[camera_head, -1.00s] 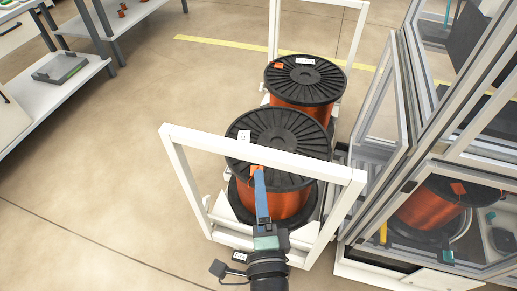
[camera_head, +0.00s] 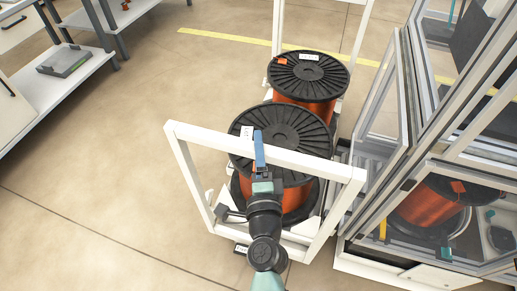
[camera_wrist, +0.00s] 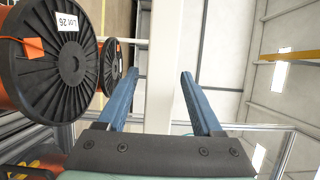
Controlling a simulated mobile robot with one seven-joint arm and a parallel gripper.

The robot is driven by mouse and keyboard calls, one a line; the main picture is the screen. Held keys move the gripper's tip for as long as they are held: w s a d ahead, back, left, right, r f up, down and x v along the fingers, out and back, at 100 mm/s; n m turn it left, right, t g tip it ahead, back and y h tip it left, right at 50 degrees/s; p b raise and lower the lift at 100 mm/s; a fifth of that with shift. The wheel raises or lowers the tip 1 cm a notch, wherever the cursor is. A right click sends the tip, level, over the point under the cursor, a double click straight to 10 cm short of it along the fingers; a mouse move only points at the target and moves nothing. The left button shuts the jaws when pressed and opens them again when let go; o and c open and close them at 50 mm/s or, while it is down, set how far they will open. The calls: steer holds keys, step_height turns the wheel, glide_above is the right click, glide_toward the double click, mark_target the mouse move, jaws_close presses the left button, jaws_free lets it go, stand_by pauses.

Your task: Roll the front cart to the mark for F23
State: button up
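The front cart (camera_head: 178,150) has a white upright handle frame and carries a copper-wire spool with a black ribbed flange (camera_head: 285,125). In the wrist view this spool (camera_wrist: 40,75) has a label reading "Lot 26" and an orange tag. My gripper (camera_head: 259,148) is at the middle of the handle's top bar. In the wrist view the white bar (camera_wrist: 160,95) runs between the two blue fingers of my gripper (camera_wrist: 160,85), with gaps on both sides, so the fingers are open around it. I cannot make out a floor mark for F23.
A second cart with a copper spool (camera_head: 308,75) stands just behind the front one. A glazed metal-framed machine (camera_head: 400,150) with a spool inside stands close on the right. Shelving (camera_head: 45,90) is at the left. A yellow line (camera_head: 225,39) crosses the floor; the left floor is clear.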

jaws_close()
stand_by(1.3)
